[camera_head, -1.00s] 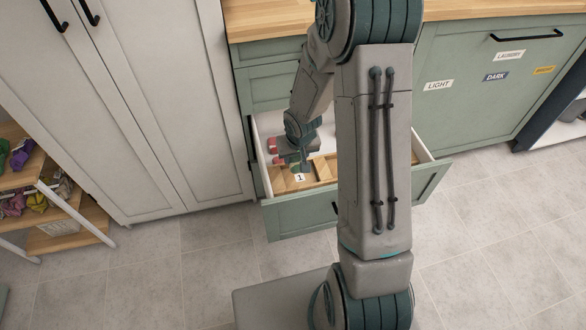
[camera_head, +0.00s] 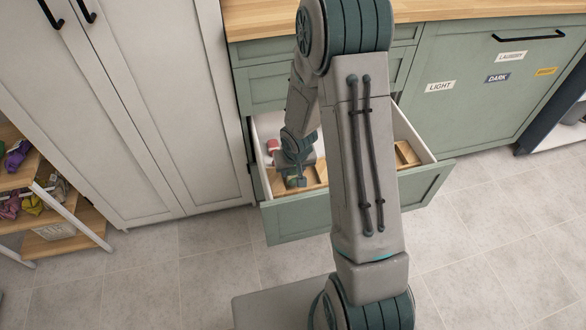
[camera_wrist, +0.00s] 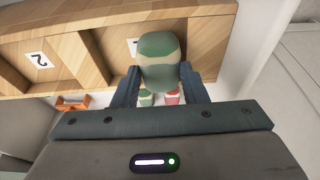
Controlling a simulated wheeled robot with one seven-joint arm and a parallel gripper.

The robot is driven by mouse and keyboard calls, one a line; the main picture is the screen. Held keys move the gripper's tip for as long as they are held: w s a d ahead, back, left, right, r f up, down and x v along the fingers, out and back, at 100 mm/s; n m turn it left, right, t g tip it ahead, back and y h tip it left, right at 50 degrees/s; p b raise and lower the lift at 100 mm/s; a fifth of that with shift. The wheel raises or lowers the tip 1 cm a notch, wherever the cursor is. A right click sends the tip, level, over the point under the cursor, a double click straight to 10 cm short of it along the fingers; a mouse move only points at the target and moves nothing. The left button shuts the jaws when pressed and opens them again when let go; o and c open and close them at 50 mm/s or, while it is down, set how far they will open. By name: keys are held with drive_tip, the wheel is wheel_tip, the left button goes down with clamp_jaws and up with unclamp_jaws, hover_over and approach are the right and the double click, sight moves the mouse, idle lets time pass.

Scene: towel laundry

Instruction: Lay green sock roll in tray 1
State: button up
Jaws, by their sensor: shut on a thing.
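The green sock roll (camera_wrist: 160,62), with a beige band, is between the two fingers of my gripper (camera_wrist: 160,88) in the wrist view. My gripper is shut on it. In the head view my gripper (camera_head: 297,182) is inside the open drawer, over the front left of the wooden trays. Tray 1 (camera_wrist: 95,50) is the wooden compartment around the roll in the wrist view; its number label is mostly hidden behind the roll. I cannot tell whether the roll touches the tray floor.
The open drawer (camera_head: 415,190) has white side walls and a green front. A compartment labelled 2 (camera_wrist: 38,60) lies beside tray 1. A small orange-red thing (camera_wrist: 72,102) and red and green things lie near the gripper. A shelf with coloured cloths (camera_head: 20,180) stands left.

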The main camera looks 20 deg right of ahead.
drive_tip(key=shift+f, duration=0.35)
drive_tip(key=o, duration=1)
drive_tip(key=shift+r, duration=0.1)
drive_tip(key=shift+c, duration=0.2)
drive_tip(key=shift+r+p, duration=0.55)
drive_tip(key=shift+r, duration=0.1)
drive_tip(key=s+d+r+p, duration=0.1)
drive_tip(key=s+r, duration=0.3)
drive_tip(key=r, duration=0.3)
drive_tip(key=s+r+h+p, duration=0.1)
drive_tip(key=s+r+p, duration=0.15)
drive_tip(key=r, duration=0.55)
drive_tip(key=s+d+r, duration=0.1)
drive_tip(key=s+r, duration=0.3)
drive_tip(key=r, duration=0.3)
drive_tip(key=s+a+r+g+y, duration=0.1)
drive_tip(key=s+r, duration=0.5)
drive_tip(key=s, duration=0.4)
drive_tip(key=shift+a, duration=0.35)
